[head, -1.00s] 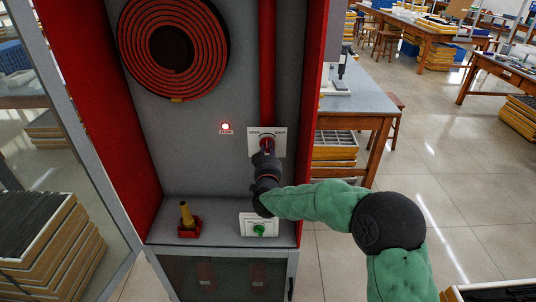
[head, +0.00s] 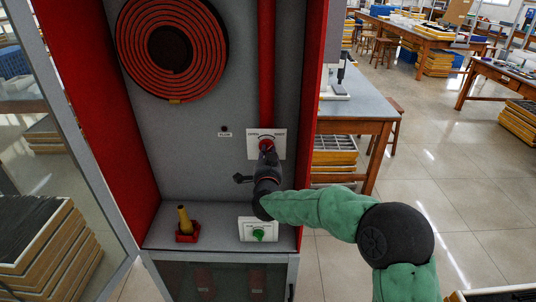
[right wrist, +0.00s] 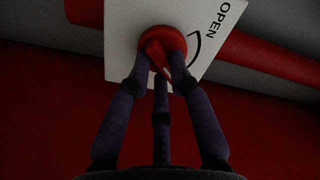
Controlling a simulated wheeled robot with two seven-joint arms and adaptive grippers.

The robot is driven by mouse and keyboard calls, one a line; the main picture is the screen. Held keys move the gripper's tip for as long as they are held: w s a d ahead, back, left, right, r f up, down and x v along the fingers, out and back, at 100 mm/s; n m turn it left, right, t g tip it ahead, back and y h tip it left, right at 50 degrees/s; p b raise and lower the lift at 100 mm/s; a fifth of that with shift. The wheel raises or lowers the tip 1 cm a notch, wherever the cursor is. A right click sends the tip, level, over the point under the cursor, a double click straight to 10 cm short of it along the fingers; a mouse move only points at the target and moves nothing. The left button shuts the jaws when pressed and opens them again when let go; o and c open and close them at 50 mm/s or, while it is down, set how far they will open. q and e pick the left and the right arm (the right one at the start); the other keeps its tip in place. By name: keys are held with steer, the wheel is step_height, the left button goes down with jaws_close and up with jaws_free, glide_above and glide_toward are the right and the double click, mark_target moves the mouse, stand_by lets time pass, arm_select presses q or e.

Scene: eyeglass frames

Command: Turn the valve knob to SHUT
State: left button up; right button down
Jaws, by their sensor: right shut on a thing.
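The red valve knob (head: 266,144) sits on a white plate (head: 251,150) with OPEN lettered on its left and SHUT on its right, below a red vertical pipe. My right gripper (head: 267,156) reaches up to the knob from below. In the right wrist view its dark fingers (right wrist: 160,82) are closed around the red knob (right wrist: 163,48). There the plate (right wrist: 118,38) shows tilted, with OPEN and an arc line visible; SHUT is out of sight. The knob's pointer setting is hard to read. My left gripper is out of view.
A coiled red hose (head: 200,50) hangs at upper left. A small dark lamp (head: 224,132) is on the back panel. A yellow nozzle on a red base (head: 187,230) and a white box with a green knob (head: 258,233) stand on the ledge. Red side walls (head: 313,110) bound the cabinet.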

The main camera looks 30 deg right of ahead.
steer(key=shift+m, duration=0.3)
stand_by(0.4)
steer(key=c, duration=1.1)
jaws_free()
steer(key=shift+s+a, duration=0.1)
steer(key=v, duration=1.1)
steer(key=shift+s+a+f, duration=0.1)
steer(key=shift+s+a, duration=0.15)
steer(key=shift+s, duration=0.1)
